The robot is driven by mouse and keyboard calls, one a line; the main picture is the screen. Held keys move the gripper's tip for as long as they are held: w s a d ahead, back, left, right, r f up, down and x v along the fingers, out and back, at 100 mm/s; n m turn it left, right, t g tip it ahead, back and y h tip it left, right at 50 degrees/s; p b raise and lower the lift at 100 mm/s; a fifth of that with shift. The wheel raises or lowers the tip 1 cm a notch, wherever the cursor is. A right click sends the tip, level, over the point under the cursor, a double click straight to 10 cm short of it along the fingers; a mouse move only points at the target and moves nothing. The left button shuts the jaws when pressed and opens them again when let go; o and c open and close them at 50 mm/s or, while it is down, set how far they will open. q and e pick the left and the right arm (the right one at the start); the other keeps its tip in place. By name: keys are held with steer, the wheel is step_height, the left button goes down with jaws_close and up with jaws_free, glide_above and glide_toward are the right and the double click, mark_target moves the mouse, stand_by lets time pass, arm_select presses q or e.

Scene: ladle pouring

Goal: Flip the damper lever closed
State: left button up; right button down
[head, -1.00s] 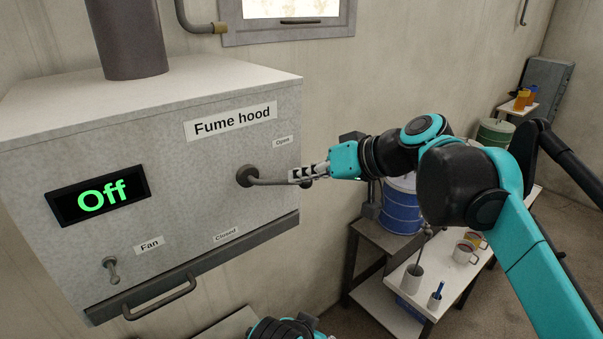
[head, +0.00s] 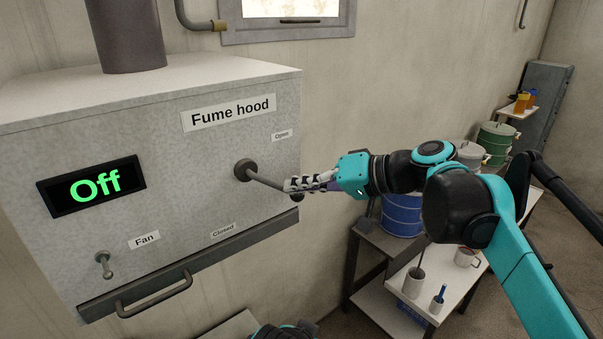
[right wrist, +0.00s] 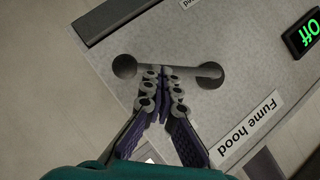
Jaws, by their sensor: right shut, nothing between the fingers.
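The damper lever (head: 264,182) is a dark rod with a round pivot on the front of the fume hood (head: 200,180) and a ball knob at its free end. It slants down to the right, between the "Open" label (head: 282,135) and the "Closed" label (head: 223,231). My right gripper (head: 290,185) is shut and empty, its fingertips over the outer part of the lever. In the right wrist view the gripper (right wrist: 164,76) has its tips at the rod (right wrist: 180,70), between pivot and knob, apparently touching it. My left gripper is not in view.
The hood also carries a display reading "Off" (head: 95,185), a fan switch (head: 104,265) and a handle (head: 155,296) along its lower edge. To the right, a blue drum (head: 401,212) and a white table (head: 400,312) with cups stand below my right arm.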

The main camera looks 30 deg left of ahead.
steer(key=shift+s+a+f+m+g+y+b, duration=0.15)
steer(key=shift+s+f+m+g+y+b, duration=0.15)
steer(key=shift+f+m+b, duration=0.25)
steer(key=shift+s+a+f+m+g+y+b, duration=0.1)
steer(key=shift+s+f+m+g+y+b, duration=0.2)
steer(key=shift+f+b, duration=0.3)
steer(key=shift+s+a+f+m+g+y+b, duration=0.25)
steer(key=shift+s+f+m+y+b, duration=0.15)
steer(key=shift+s+m+b, duration=0.2)
steer(key=shift+s+a+f+m+g+y+b, duration=0.15)
steer(key=shift+s+a+f+m+y+b, duration=0.1)
steer(key=shift+s+f+m+y+b, duration=0.25)
steer(key=shift+s+a+f+m+g+y+b, duration=0.2)
steer(key=shift+s+a+m+y+b, duration=0.1)
steer(key=shift+s+m+b, duration=0.4)
